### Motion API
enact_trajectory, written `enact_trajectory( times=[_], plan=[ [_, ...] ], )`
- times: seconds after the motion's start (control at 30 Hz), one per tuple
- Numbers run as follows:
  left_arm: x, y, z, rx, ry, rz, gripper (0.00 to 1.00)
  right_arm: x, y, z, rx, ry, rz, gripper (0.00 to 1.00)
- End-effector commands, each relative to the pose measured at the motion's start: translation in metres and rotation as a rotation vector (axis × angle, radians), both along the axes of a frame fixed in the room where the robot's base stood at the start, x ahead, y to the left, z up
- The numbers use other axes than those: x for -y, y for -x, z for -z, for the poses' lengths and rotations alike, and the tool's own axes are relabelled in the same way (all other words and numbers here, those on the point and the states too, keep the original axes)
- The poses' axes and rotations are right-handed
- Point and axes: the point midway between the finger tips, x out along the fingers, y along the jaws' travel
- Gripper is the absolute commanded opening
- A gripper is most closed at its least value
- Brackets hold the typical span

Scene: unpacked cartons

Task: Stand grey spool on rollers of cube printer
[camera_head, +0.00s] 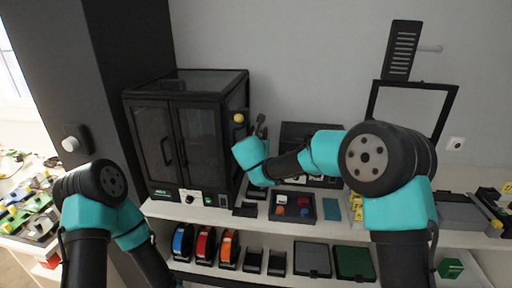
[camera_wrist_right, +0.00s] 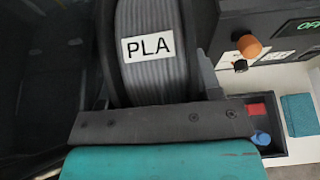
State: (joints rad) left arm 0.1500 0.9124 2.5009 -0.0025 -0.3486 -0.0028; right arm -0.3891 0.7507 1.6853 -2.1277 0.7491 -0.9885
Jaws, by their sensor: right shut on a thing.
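The grey spool (camera_wrist_right: 152,80) has black flanges and a white PLA label, and fills the upper middle of the right wrist view. My right gripper (camera_head: 260,128) is shut on it, beside the right side of the enclosed black cube printer (camera_head: 183,140). In the head view I cannot make out the spool; my right arm and gripper cover that spot. A small black stand (camera_head: 246,209) sits at the printer's right front corner; I cannot tell whether it has the rollers. My left arm is at the lower left, with its gripper out of view.
A dark tray (camera_head: 293,217) with orange and blue pieces is right of the stand, with a teal pad (camera_head: 332,206) beside it. Blue, red and orange spools (camera_head: 205,246) stand on the lower shelf. An open-frame printer (camera_head: 373,101) is at the right.

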Motion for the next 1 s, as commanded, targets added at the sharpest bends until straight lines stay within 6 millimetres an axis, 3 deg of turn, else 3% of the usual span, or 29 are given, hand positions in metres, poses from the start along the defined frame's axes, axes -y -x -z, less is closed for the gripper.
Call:
enact_trajectory(
  times=[0.27, 1.0],
  plan=[
    [0.000, 0.000, 0.000, 0.000, 0.000, 0.000, 0.84, 0.001, 0.000, 0.013, 0.001, 0.001, 0.002, 0.18],
    [0.000, 0.000, 0.000, 0.000, 0.000, 0.000, 0.84, 0.001, 0.000, 0.074, 0.001, 0.001, 0.002, 0.18]
  ],
)
